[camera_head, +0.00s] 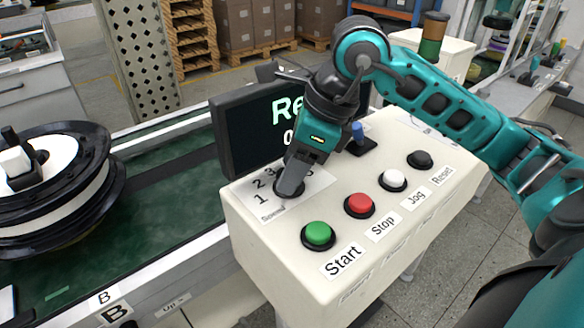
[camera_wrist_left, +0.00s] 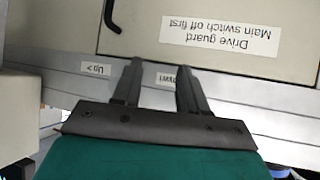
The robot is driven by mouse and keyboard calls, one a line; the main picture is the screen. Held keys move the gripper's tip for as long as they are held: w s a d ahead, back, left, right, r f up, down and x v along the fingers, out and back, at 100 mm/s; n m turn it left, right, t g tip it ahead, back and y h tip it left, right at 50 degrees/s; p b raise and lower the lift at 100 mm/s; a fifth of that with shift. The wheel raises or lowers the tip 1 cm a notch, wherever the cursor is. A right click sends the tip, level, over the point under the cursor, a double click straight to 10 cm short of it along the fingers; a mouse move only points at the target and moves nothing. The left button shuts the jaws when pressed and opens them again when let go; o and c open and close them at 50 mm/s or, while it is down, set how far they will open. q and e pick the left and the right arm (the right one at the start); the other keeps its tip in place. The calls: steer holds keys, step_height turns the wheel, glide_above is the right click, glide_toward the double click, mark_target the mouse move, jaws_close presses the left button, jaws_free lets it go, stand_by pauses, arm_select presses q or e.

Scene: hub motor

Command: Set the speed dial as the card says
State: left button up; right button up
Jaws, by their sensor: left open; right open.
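The speed dial (camera_head: 289,188) is a dark round knob on a white plate (camera_head: 262,209) on the cream control box, with digits 1, 2 and 3 showing on its left side. My right gripper (camera_head: 290,186) points down at the dial and covers most of it; its fingers are at the knob, and whether they touch it cannot be told. The dial's pointer and other digits are hidden. No card with a readable setting shows. In the left wrist view my left gripper (camera_wrist_left: 160,72) is open and empty, its fingers apart in front of a grey rail.
The control box has green (camera_head: 318,235), red (camera_head: 359,205), white (camera_head: 392,180) and black (camera_head: 420,160) buttons beside the dial. A dark screen (camera_head: 245,140), partly hidden by my right arm, stands behind. A black-and-white reel (camera_head: 60,200) sits on the green conveyor (camera_head: 150,205).

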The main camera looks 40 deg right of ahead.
steer(key=shift+w+f, duration=0.1)
steer(key=shift+f, duration=0.15)
steer(key=shift+c, duration=0.4)
steer(key=c, duration=0.7)
steer(key=shift+a+m+t+h+b, duration=0.1)
steer(key=shift+m+t+h+b, duration=0.25)
steer(key=shift+m, duration=0.8)
steer(key=shift+a+m+t+h+b, duration=0.1)
steer(key=shift+m+t+h+b, duration=0.2)
steer(key=shift+m, duration=0.85)
steer(key=o, duration=0.8)
steer(key=shift+d, duration=0.1)
